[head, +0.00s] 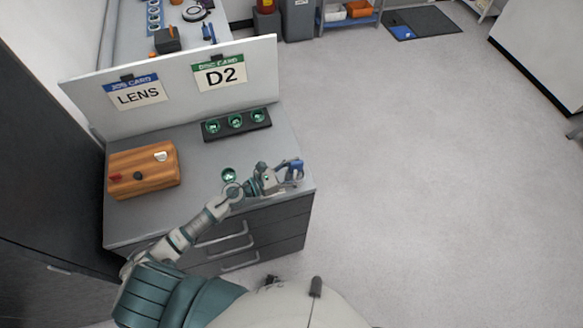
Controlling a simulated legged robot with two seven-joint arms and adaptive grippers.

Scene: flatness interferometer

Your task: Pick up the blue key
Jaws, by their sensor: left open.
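A small blue thing, which looks like the blue key (296,165), shows near the right edge of the grey cabinet top (205,158). My left gripper (289,177) is open right at it, low over the cabinet top. The fingers partly cover the blue thing, and I cannot tell whether it lies between them or just beyond them. My right gripper is not in view.
A wooden box (145,182) stands on the left of the cabinet top. A black tray (237,125) with three green discs lies at the back, below a white panel (178,92) with two cards. A loose green disc (229,173) lies beside my left wrist. Open floor (420,170) extends right.

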